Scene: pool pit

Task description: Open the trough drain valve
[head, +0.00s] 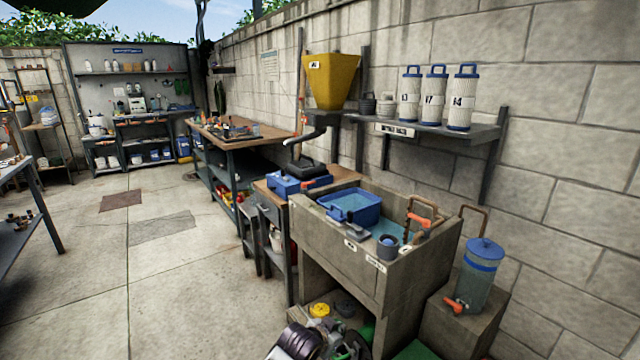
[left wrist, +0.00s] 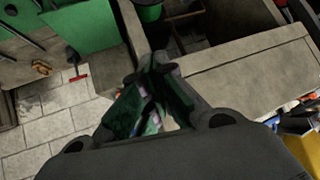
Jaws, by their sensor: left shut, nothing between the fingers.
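The concrete trough (head: 325,230) stands against the wall in the head view, with water and a blue tub (head: 350,207) in it. An orange lever (head: 418,222) shows by the bent pipe at its right end. I cannot tell whether that lever is the drain valve; no other valve on the trough shows clearly. My left gripper (head: 352,345) is low in front of the trough's open underside. In the left wrist view its fingers (left wrist: 160,66) are shut and empty. A small red-handled thing (left wrist: 78,76) shows there beside a pale block, apart from the fingers. My right gripper is out of view.
A clear dispenser (head: 480,275) with an orange tap (head: 456,304) stands on a block right of the trough. A yellow round thing (head: 320,310) lies under the trough. A blue toolbox (head: 292,185) is on the bench behind.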

